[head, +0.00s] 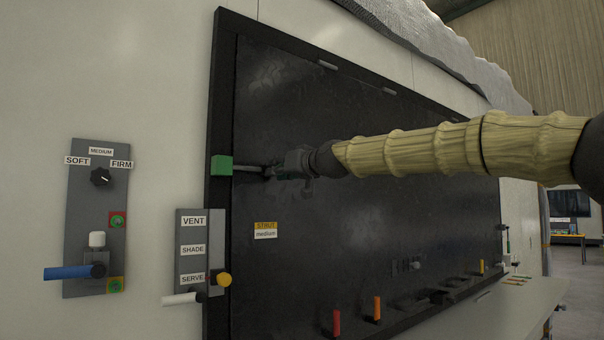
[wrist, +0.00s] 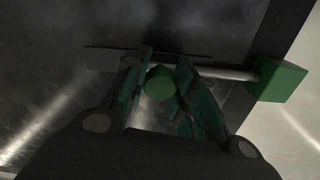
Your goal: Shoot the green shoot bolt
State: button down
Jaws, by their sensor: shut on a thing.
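The green shoot bolt sits on the left edge of the dark panel in the head view. Its grey rod (head: 248,168) runs level to a green block (head: 221,165) on the frame. In the wrist view the rod (wrist: 228,73) reaches the green block (wrist: 277,80); whether its tip is inside or only touching, I cannot tell. The bolt's round green knob (wrist: 160,82) is between my fingers in the wrist view. My gripper (head: 272,171) is shut on this knob, and it also shows in the wrist view (wrist: 162,70). The knob is hidden by my gripper in the head view.
A grey control plate (head: 84,210) with a dial and blue handle is on the wall at left. A lever plate marked vent, shade and serve (head: 186,232) is below the block. Red (head: 337,322) and orange (head: 377,308) handles stand along the panel's bottom. A counter (head: 500,310) juts out at right.

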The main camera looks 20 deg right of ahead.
jog(key=shift+s+a+r, duration=0.1)
jog(key=shift+a+r, duration=0.05)
jog(key=shift+a, duration=0.2)
jog(key=shift+d, duration=0.15)
jog(key=c, duration=1.2)
grip_release()
jog(key=shift+c, duration=0.2)
jog(key=shift+o, duration=0.6)
jog(key=shift+a, duration=0.3)
jog(key=shift+d, duration=0.35)
jog(key=v, duration=1.1)
jog(key=shift+s, duration=0.45)
